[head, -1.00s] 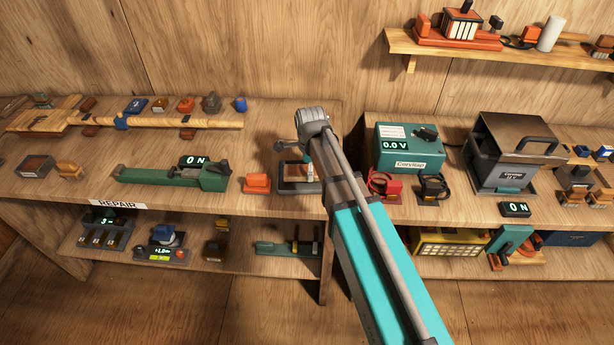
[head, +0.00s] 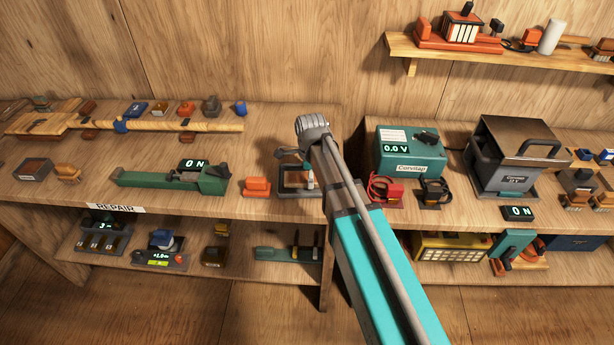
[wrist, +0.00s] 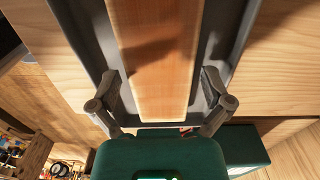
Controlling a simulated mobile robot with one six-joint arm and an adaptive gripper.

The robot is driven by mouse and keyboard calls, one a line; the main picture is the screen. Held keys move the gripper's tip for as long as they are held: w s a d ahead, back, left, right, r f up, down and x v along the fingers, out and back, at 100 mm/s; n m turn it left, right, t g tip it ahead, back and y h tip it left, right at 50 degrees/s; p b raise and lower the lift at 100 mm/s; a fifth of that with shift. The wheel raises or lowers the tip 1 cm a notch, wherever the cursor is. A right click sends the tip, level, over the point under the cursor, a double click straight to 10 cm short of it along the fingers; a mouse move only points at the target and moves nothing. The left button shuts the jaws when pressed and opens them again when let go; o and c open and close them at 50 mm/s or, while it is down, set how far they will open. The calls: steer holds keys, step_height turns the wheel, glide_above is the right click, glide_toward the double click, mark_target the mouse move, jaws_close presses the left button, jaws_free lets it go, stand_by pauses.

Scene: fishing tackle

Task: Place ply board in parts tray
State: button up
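The ply board, a reddish-brown wooden strip (wrist: 153,92), lies lengthwise within a grey tray-like frame in the wrist view; this appears to be the parts tray (wrist: 78,30). The tray also shows on the bench in the head view (head: 298,194), partly hidden by my arm. My gripper (wrist: 159,74) has one finger on each side of the board, with small gaps between the fingers and its edges. It is open. In the head view my gripper (head: 294,157) is over the tray's back part. Whether the board rests fully on the tray floor is hard to tell.
An orange block (head: 257,187) stands left of the tray, beyond it a green tool (head: 175,178). To the right stand red and black clamp-like parts, a teal Corvitap box (head: 410,155) and a grey metal case (head: 513,155). A shelf with devices lies below.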

steer(key=shift+r, duration=0.2)
step_height(320, 180, up, 12)
steer(key=p, duration=1.2)
stand_by(0.9)
steer(key=shift+d, duration=0.1)
steer(key=s+d+n, duration=1.3)
steer(key=d+n, duration=0.4)
steer(key=d, duration=0.1)
steer(key=shift+s, duration=0.15)
steer(key=shift+d, duration=0.1)
stand_by(0.9)
